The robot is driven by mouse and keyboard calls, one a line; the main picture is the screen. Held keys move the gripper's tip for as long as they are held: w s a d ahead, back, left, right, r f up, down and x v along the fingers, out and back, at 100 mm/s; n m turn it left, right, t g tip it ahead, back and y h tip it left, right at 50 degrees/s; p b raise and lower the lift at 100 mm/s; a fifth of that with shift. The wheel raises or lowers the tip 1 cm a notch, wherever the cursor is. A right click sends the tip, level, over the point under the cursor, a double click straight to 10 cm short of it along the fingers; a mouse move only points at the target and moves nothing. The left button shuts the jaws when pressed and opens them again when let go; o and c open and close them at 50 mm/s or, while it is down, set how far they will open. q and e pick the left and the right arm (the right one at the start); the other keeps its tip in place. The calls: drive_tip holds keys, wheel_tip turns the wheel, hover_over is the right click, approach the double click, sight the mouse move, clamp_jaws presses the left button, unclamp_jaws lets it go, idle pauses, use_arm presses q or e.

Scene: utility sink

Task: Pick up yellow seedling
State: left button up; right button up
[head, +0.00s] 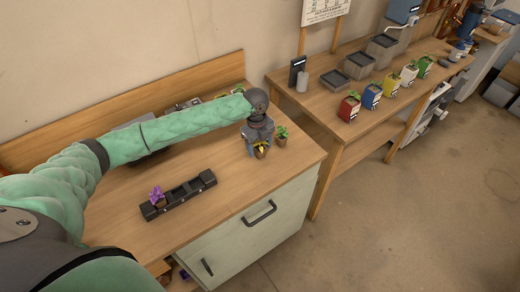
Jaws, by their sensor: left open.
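The yellow seedling (261,149) is in a small brown pot on the wooden bench, near its right edge. My left gripper (259,147) is directly over it, pointing down, with its blue-grey fingers open at either side of the plant. I cannot tell whether the fingers touch the pot. A green seedling (281,136) in a similar pot stands close to the right of the gripper. My right gripper is not in view.
A black tray (188,191) with a purple seedling (158,196) at its left end lies at the front of the bench. A second table (318,101) at the right holds several coloured pots and grey bins. My left arm covers part of the bench's back.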

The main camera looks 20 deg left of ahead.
use_arm(q)
drive_tip(key=shift+f, duration=0.1)
drive_tip(key=shift+c, duration=0.4)
drive_tip(key=c, duration=1)
